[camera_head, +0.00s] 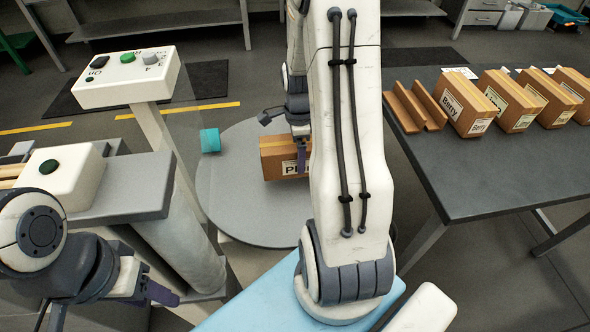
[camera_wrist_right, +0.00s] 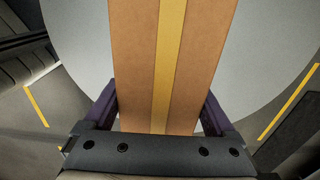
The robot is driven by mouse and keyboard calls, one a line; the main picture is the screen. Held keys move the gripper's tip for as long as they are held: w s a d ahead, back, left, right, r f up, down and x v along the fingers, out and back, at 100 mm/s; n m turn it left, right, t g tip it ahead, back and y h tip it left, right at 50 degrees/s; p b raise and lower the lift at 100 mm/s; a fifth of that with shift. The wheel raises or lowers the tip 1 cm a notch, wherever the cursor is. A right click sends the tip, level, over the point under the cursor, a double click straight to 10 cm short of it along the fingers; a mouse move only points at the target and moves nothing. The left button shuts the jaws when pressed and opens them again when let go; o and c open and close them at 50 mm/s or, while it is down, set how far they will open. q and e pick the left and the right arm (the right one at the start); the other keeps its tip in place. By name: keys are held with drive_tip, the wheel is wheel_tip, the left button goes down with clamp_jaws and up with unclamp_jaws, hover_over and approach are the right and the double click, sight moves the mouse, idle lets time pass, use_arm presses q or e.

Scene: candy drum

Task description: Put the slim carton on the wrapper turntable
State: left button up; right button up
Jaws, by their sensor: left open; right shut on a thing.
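The slim carton (camera_head: 278,160) is brown with a yellow tape strip and a partly hidden white label. It is at or just above the grey round wrapper turntable (camera_head: 232,209); I cannot tell whether it touches. My right gripper (camera_head: 301,150) is shut on the carton, and my right arm hides part of it in the head view. In the right wrist view the carton (camera_wrist_right: 140,60) sits between the two fingers, with the turntable (camera_wrist_right: 75,50) below. My left gripper (camera_head: 160,293) is open and empty at the lower left, away from the turntable.
A control panel (camera_head: 126,77) and a machine with a green button (camera_head: 49,167) are at left. On the dark table (camera_head: 480,172) at right are several cartons (camera_head: 465,103) and a brown rack (camera_head: 414,106); its front is clear.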

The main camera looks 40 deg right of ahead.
sight(295, 169)
drive_tip(key=shift+a+f, duration=0.4)
drive_tip(key=shift+a, duration=0.3)
drive_tip(key=shift+f+b, duration=0.55)
drive_tip(key=shift+f, duration=1.45)
drive_tip(key=shift+f, duration=0.1)
drive_tip(key=o, duration=1.6)
drive_tip(key=shift+c, duration=0.2)
wheel_tip(295, 169, up, 12)
drive_tip(key=p, duration=0.2)
drive_tip(key=shift+s+p, duration=0.1)
drive_tip(key=shift+p, duration=0.3)
